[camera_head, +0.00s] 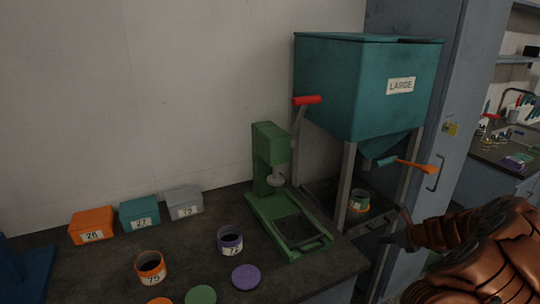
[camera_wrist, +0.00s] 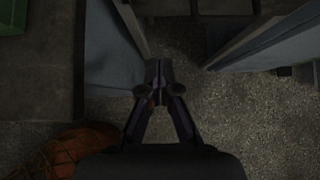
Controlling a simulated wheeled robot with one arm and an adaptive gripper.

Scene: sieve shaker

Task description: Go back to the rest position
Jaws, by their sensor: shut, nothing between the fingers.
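My gripper (camera_head: 392,238) is at the lower right in the head view, at the end of my copper-coloured arm. It is in front of the frame under the teal hopper (camera_head: 340,85) labelled LARGE. In the wrist view my gripper (camera_wrist: 158,85) points down over the floor, its fingers closed together at the tips with nothing between them. It appears apart from the things around it. A jar (camera_head: 360,201) with a green and orange band stands under the hopper outlet, just left of and beyond my gripper.
A red-handled lever (camera_head: 307,100) and an orange handle (camera_head: 415,166) stick out near the hopper. A grey cabinet (camera_head: 445,120) stands right.

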